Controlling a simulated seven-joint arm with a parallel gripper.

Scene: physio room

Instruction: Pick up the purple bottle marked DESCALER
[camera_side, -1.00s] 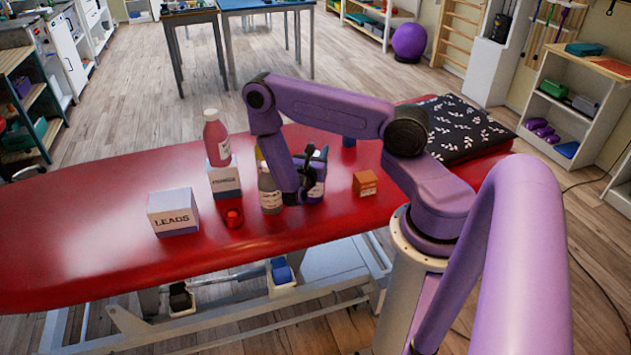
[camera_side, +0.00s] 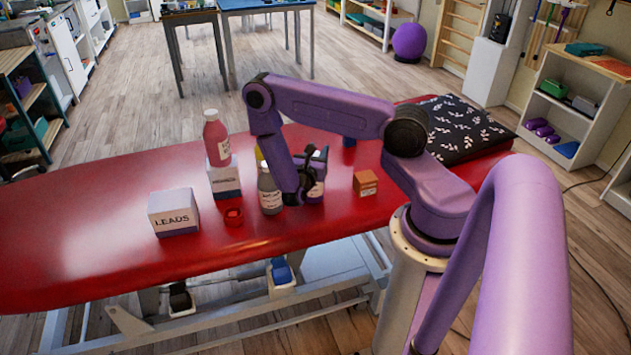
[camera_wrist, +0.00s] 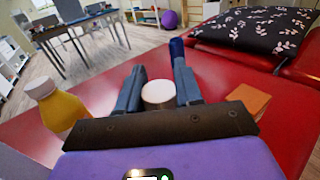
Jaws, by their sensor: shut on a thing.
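The purple bottle (camera_side: 317,190) with a pale label stands on the red table in the side view, partly hidden behind my gripper (camera_side: 312,162). Its label text is too small to read. In the wrist view, a round white cap (camera_wrist: 158,94) sits between the two fingers of my gripper (camera_wrist: 159,72), which are shut on it. The rest of the held bottle is hidden below the gripper there. In the side view I cannot see any gap between the bottle and the table.
A grey bottle (camera_side: 269,193) stands close left of the gripper. A yellow bottle (camera_wrist: 57,104) is at the left. An orange box (camera_side: 365,183) stands right.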

